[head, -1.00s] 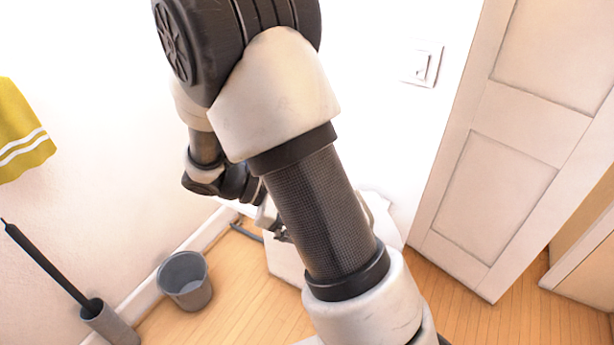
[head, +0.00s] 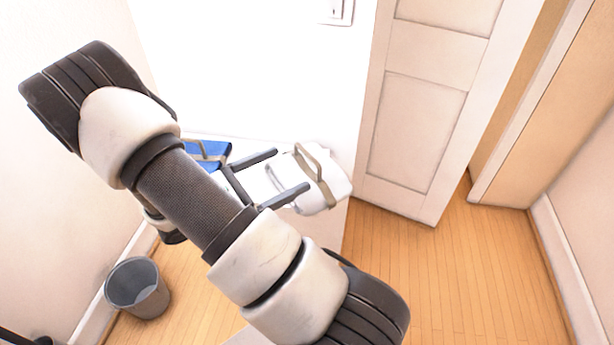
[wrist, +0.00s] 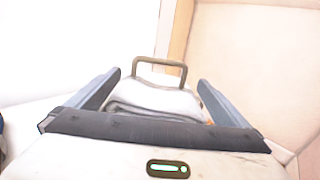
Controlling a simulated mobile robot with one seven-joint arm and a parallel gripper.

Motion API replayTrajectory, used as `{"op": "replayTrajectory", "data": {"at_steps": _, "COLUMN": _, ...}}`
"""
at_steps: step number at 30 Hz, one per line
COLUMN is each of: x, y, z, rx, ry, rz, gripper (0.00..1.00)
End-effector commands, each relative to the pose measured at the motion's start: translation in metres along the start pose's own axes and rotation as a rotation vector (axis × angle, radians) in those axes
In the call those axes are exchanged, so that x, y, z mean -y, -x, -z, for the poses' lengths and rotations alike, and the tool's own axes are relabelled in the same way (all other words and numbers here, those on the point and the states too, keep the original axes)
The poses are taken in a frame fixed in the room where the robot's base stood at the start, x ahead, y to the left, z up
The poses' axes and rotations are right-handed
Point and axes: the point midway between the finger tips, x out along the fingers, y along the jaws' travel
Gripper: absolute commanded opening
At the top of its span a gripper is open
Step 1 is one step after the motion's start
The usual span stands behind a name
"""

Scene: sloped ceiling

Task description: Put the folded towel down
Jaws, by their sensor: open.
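The folded towel (head: 330,185) looks white, with a tan loop over it. It is at the right end of a white cabinet-like block (head: 322,240) in the head view. My gripper (head: 291,170) is open, its two dark fingers pointing at the towel with their tips close to it. In the wrist view the folded layers of the towel (wrist: 155,97) show between the open fingers (wrist: 159,80), with the tan loop standing behind. I cannot tell whether the fingers touch it, and its underside is hidden.
A blue item (head: 212,148) with a similar tan loop is left of my gripper, partly behind my arm. A grey bin (head: 137,287) stands on the floor at left. A white panelled door (head: 420,130) is at right, with clear wooden floor (head: 450,270) before it.

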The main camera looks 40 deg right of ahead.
Motion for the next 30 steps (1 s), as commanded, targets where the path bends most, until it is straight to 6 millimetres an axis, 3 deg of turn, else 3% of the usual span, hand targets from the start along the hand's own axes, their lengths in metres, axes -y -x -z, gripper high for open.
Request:
{"op": "replayTrajectory", "data": {"at_steps": 3, "x": 0.000, "y": -0.017, "z": 0.000, "rx": 0.001, "ry": -0.001, "rz": 0.002, "gripper": 1.00}}
{"op": "replayTrajectory", "data": {"at_steps": 11, "x": 0.000, "y": -0.037, "z": 0.003, "rx": 0.000, "ry": 0.000, "rz": 0.002, "gripper": 1.00}}
{"op": "replayTrajectory", "data": {"at_steps": 18, "x": 0.000, "y": -0.071, "z": 0.005, "rx": 0.000, "ry": -0.001, "rz": 0.002, "gripper": 1.00}}
{"op": "replayTrajectory", "data": {"at_steps": 27, "x": 0.000, "y": -0.077, "z": 0.004, "rx": 0.000, "ry": -0.001, "rz": 0.000, "gripper": 1.00}}
{"op": "replayTrajectory", "data": {"at_steps": 30, "x": 0.000, "y": -0.076, "z": 0.004, "rx": 0.000, "ry": -0.001, "rz": 0.000, "gripper": 0.86}}
